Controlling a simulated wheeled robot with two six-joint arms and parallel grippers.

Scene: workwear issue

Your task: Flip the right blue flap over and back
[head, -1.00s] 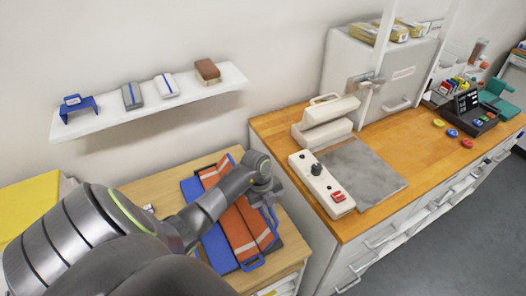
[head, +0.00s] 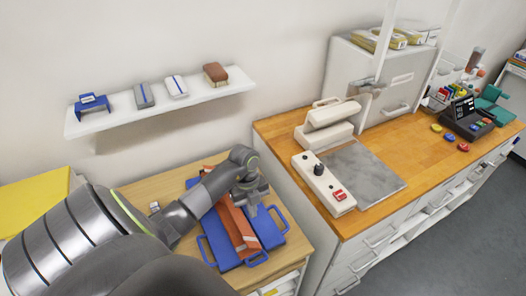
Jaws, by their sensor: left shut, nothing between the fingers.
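The blue folding board lies on the wooden table, partly hidden by my left arm. Its right blue flap (head: 267,230) looks flat and bare, with a loop handle at its outer right edge. The orange garment (head: 237,230) with pale stripes lies as a narrow strip along the middle of the board. A blue side panel (head: 218,238) with a handle shows to the left of the garment. My left gripper (head: 251,207) is shut and empty over the upper part of the right flap, beside the garment. Whether it touches the flap is unclear. My right gripper is not in view.
A wooden worktop (head: 285,127) to the right carries a cream heat press (head: 325,125) with a control bar (head: 322,183) and a grey plate (head: 365,175). A white wall shelf (head: 160,105) holds small items. A yellow sheet (head: 35,205) lies at left.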

